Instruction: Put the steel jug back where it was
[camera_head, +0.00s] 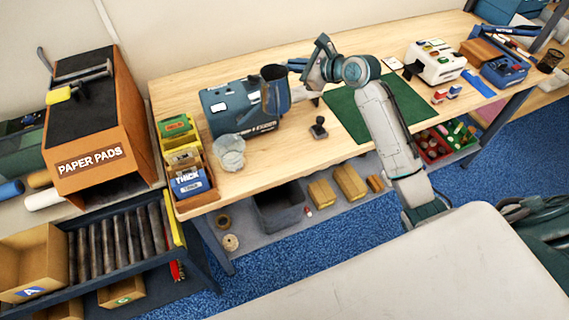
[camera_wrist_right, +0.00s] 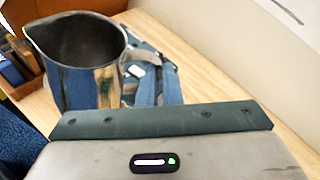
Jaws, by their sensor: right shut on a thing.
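The steel jug (camera_head: 274,78) is over the left half of the wooden bench, in front of the right end of a blue-grey machine. My right gripper (camera_head: 298,68) reaches it from the right and is shut on it at its handle side. In the right wrist view the jug (camera_wrist_right: 78,65) is upright, with its open mouth showing and its spout to the left. Its handle side is toward my gripper's fingers (camera_wrist_right: 158,88). I cannot tell whether the jug's base touches the bench. My left gripper is not in view.
The blue-grey machine (camera_head: 228,108) and a clear crumpled bag (camera_head: 230,152) are left of the jug. A dark stamp (camera_head: 319,127) stands in front, beside a green mat (camera_head: 405,105). A box of small cartons (camera_head: 206,196) sits at the bench's left end. Bare wood lies around the stamp.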

